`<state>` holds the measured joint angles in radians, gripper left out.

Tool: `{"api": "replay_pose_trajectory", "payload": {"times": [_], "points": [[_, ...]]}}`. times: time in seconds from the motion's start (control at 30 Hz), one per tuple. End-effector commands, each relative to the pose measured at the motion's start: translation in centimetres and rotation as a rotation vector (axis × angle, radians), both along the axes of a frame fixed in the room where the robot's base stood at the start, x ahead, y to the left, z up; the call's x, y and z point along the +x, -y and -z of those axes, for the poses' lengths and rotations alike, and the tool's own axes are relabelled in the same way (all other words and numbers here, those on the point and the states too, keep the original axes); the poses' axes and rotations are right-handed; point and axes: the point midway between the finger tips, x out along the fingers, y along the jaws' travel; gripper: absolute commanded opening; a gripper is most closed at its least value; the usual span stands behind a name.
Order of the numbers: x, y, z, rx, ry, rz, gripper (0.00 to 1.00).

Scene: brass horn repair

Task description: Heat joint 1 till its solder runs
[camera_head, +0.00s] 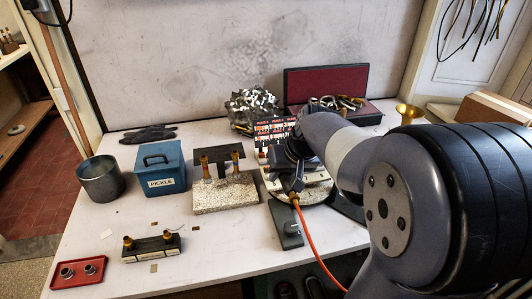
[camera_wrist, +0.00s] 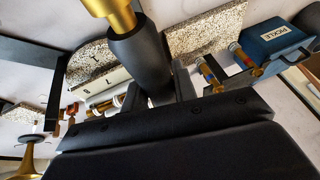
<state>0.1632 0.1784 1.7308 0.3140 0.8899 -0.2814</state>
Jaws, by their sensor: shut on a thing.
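My gripper (camera_wrist: 158,92) is shut on a torch with a dark body (camera_wrist: 142,58) and a brass end (camera_wrist: 112,14). In the head view the torch's brass end (camera_head: 294,196) meets an orange hose (camera_head: 315,245). No flame shows. Two upright brass tube joints, left (camera_head: 204,166) and right (camera_head: 235,160), stand at a black fixture on a speckled block (camera_head: 222,197), left of my gripper. In the wrist view two banded brass tubes (camera_wrist: 210,72) (camera_wrist: 242,57) show to the right of the torch. I cannot tell which is joint 1, nor whether solder runs.
A blue PICKLE box (camera_head: 161,171) and a metal pot (camera_head: 100,180) stand to the left. A black holder (camera_head: 152,247) with two brass pieces and a red tray (camera_head: 78,272) lie in front. A dark stand (camera_head: 287,228) lies beside the hose. An open red-lined case (camera_head: 326,82) is behind.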

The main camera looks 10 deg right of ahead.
Motion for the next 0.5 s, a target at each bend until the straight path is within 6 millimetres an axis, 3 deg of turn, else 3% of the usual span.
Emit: {"api": "replay_pose_trajectory", "payload": {"times": [0.27, 0.5], "points": [[0.0, 0.0, -0.3, 0.000, 0.002, 0.000, 0.04], [-1.4, 0.0, -4.6, 0.000, 0.003, 0.001, 0.04]]}}
